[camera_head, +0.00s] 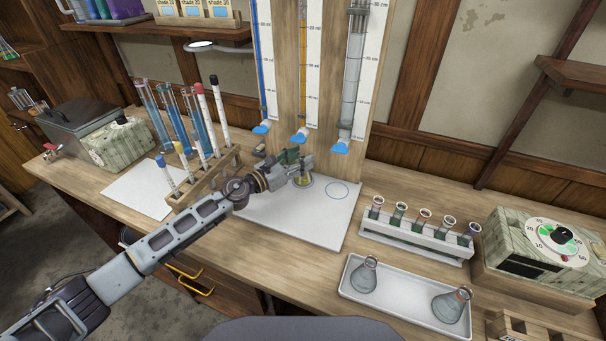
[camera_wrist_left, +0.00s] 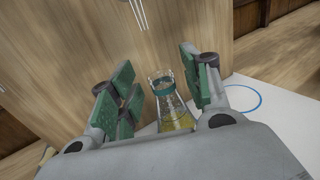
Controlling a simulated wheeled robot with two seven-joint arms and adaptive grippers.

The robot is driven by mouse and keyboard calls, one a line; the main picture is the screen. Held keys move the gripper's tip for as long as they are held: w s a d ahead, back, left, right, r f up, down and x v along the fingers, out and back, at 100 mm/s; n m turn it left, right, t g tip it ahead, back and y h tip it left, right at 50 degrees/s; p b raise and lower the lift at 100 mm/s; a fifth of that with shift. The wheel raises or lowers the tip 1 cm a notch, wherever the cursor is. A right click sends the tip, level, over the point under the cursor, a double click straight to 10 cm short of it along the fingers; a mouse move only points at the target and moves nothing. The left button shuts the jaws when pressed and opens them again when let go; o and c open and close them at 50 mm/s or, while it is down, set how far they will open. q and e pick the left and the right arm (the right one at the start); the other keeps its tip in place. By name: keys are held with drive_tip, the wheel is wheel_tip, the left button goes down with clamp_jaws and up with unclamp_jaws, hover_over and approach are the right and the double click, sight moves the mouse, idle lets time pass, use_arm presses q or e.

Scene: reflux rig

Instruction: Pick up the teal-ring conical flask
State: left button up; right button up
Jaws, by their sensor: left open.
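The teal-ring conical flask (camera_wrist_left: 173,108) stands upright on the white mat, with a teal ring at its neck and yellow liquid at its bottom in the left wrist view. In the head view the flask (camera_head: 304,181) is partly hidden behind my gripper, under the middle burette. My left gripper (camera_head: 300,166) is open at the flask. In the left wrist view its green-padded fingers (camera_wrist_left: 160,92) are on both sides of the flask's neck, with gaps visible. My right gripper is not in view.
Burettes with blue taps (camera_head: 300,135) hang above the white mat (camera_head: 335,215). A test-tube rack (camera_head: 205,180) stands left of my gripper. A small tube rack (camera_head: 415,240) and a white tray (camera_head: 395,307) with two flasks are at the right.

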use_arm(q)
drive_tip(key=shift+w+d, duration=0.45)
drive_tip(key=shift+d, duration=0.15)
drive_tip(key=c, duration=1)
clamp_jaws()
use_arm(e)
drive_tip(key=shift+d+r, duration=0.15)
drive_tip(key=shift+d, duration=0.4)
